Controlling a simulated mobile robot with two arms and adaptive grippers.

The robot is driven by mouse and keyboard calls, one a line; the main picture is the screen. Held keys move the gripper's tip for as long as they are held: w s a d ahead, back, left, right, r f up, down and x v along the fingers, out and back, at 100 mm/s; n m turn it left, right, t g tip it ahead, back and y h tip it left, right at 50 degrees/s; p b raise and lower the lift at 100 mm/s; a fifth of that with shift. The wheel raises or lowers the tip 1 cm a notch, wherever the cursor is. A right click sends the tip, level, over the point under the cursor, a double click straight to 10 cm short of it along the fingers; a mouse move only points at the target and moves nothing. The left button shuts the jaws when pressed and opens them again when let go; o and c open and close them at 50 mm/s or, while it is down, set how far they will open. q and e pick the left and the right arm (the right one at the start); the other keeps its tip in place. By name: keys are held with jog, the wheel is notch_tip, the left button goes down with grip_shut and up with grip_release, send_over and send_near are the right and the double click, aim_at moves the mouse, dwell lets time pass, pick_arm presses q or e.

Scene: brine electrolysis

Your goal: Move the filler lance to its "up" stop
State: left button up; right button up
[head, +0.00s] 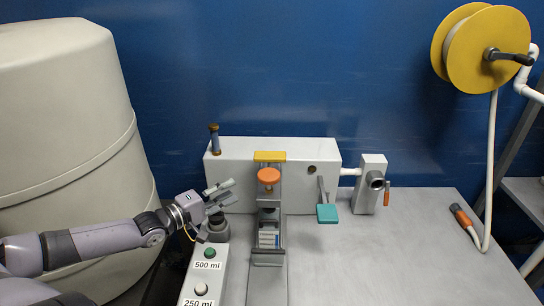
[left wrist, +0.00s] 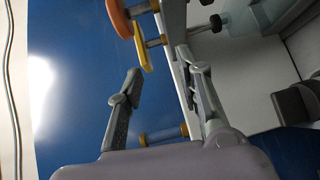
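A vertical slide with an orange round knob (head: 268,175) stands at the front of the white box, below a yellow bracket (head: 270,156). It looks like the filler lance, though its label is not readable. In the left wrist view the orange knob (left wrist: 118,17) and yellow bracket (left wrist: 142,47) show at the top, beyond my fingers. My left gripper (head: 233,191) is open and empty, to the left of the knob and slightly lower in the picture, apart from it. Its two spread fingers also show in the left wrist view (left wrist: 158,62). My right gripper is out of view.
A dark banded post (head: 214,139) rises from the white box (head: 235,150). A panel with 500 ml (head: 210,253) and 250 ml (head: 201,289) buttons stands below my gripper. A teal paddle (head: 327,213) is right of the slide.

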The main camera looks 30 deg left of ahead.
pick_arm(q)
notch_tip(320, 180, up, 3)
jog(key=w+a+t, duration=0.1)
jog(key=b, duration=0.2)
send_near(270, 154)
jog(key=shift+w+d+f+n, duration=0.1)
jog(key=shift+w+f+n, duration=0.2)
jog(key=shift+w, duration=0.1)
jog(key=shift+x, duration=4.55)
jog(key=shift+f, duration=0.1)
grip_shut()
